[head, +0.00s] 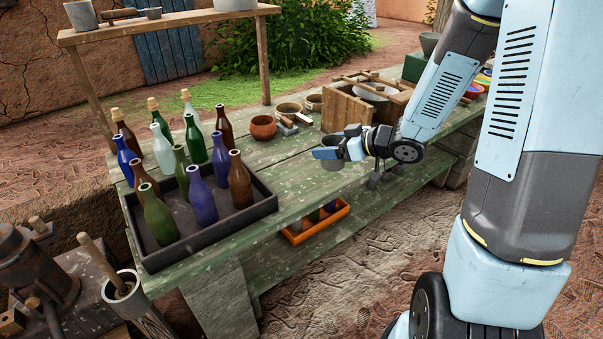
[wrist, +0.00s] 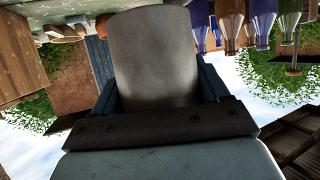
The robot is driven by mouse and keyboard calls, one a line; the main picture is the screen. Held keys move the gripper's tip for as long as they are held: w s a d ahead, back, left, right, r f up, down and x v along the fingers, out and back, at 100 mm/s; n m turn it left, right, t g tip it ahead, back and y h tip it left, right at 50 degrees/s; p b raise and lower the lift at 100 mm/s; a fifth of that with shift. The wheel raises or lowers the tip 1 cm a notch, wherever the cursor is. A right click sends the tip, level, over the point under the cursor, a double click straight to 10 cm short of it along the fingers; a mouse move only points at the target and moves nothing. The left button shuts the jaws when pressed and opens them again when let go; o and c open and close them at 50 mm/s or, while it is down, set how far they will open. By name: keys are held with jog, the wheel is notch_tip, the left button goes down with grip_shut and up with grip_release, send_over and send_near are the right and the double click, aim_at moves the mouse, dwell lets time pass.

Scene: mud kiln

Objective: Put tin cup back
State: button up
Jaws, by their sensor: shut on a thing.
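In the wrist view the cup (wrist: 152,58) is a plain grey cylinder, large in the middle, between the blue fingers (wrist: 155,88). The cup's far end and the gap between it and the table are hard to judge.
A dark tray (head: 262,211) of several bottles stands at left. A clay bowl (head: 263,127), small bowls and a wooden box (head: 347,107) stand behind my gripper. An orange crate (head: 318,226) is below the tabletop. A raised shelf (head: 180,21) runs along the back. The middle planks are clear.

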jog(key=w+a+f, duration=0.2)
jog(key=w+f, duration=0.1)
jog(key=w+a+f, duration=0.6)
jog(key=shift+w+a, duration=0.25)
jog(key=shift+w, duration=0.15)
jog(key=shift+w+a+f, duration=0.25)
jog(key=shift+a+f, duration=0.05)
jog(key=shift+f, duration=1.65)
jog(key=shift+w, duration=0.1)
jog(key=o, duration=1.1)
jog(key=shift+f, duration=0.1)
